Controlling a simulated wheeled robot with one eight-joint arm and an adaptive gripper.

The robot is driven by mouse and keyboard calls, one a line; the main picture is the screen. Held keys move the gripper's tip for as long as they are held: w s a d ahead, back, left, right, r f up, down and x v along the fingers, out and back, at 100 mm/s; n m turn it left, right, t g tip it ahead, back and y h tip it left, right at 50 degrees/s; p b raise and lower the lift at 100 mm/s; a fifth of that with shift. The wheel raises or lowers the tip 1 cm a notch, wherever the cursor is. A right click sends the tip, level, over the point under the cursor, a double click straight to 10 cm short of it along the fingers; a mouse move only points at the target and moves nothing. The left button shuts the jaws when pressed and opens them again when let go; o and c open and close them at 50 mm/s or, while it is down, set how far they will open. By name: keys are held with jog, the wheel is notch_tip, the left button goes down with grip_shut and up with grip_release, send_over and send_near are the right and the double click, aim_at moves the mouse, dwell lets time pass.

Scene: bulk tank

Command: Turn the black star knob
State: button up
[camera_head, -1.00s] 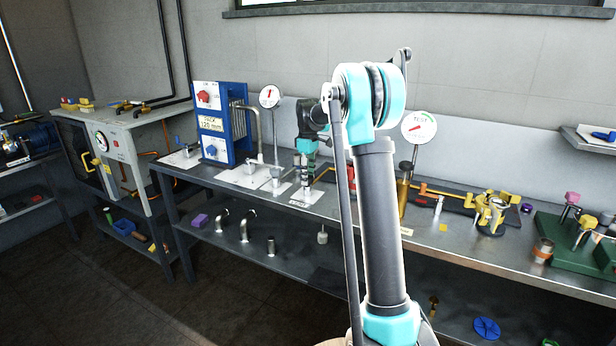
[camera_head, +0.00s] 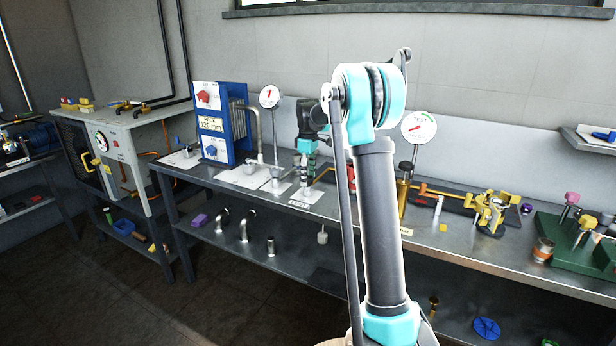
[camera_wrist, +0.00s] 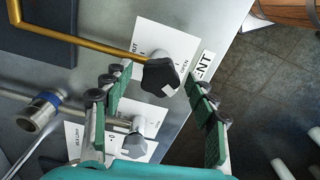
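The black star knob (camera_wrist: 161,77) sits on a white plate (camera_wrist: 152,42) marked OPEN, beside a label ending in "NT", in the wrist view. My gripper (camera_wrist: 153,84) has its two green-padded fingers spread apart, one on each side of the knob. A gap shows between the knob and the right finger; the left fingertip appears close to the knob's edge. I cannot tell whether it touches. In the head view my gripper (camera_head: 306,160) points down over the bench, and the knob is hidden or too small to make out.
A brass pipe (camera_wrist: 75,40) runs to the plate from the left. A second grey knob (camera_wrist: 135,143) on another white plate lies near the gripper's base. A blue-banded pipe fitting (camera_wrist: 40,110) is at left. A dial gauge (camera_head: 419,127) stands right of the gripper.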

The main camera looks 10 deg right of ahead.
notch_tip(320, 180, up, 12)
dwell(0.7)
jog(key=s+d+f+m+t, duration=0.1)
jog(key=s+f+m, duration=0.3)
jog(key=s+f, duration=0.4)
jog(key=s+d+f+m+t, duration=0.1)
jog(key=s+f+m, duration=0.3)
jog(key=s, duration=1.5)
jog(key=s+d+f+m+t, duration=0.2)
jog(key=s+f+m, duration=0.2)
jog(key=s+f, duration=0.8)
jog(key=shift+s+d, duration=0.2)
jog(key=shift+s, duration=0.8)
